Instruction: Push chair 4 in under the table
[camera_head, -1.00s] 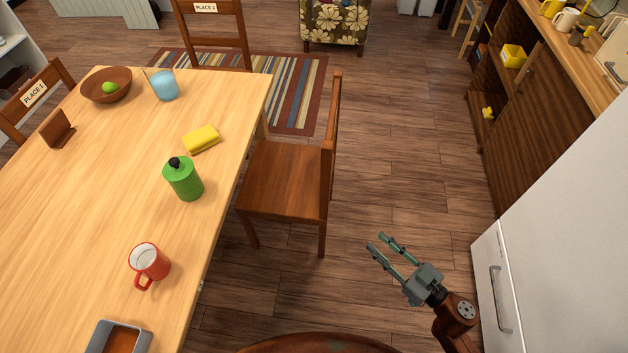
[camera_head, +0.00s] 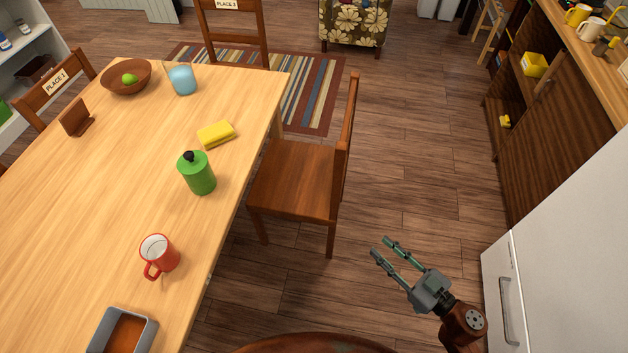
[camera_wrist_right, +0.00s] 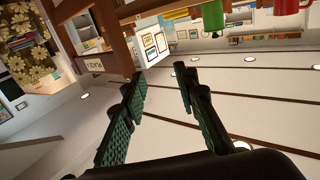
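A brown wooden chair (camera_head: 298,181) stands at the right long side of the table (camera_head: 120,180). Its seat meets the table edge in the head view, with most of the seat outside it. Its backrest (camera_head: 348,140) faces away from the table, and no number shows on it, so I cannot confirm it is chair 4. My right gripper (camera_head: 383,248) is open and empty, to the right of and nearer than the chair, apart from it. Its two fingers (camera_wrist_right: 160,90) are spread in the right wrist view. My left gripper is not in view.
On the table are a green bottle (camera_head: 197,173), red mug (camera_head: 160,256), yellow sponge (camera_head: 216,134), blue glass (camera_head: 182,79), bowl (camera_head: 126,77) and grey tray (camera_head: 151,335). A white cabinet (camera_head: 560,240) stands right. The floor (camera_head: 420,170) behind the chair is clear.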

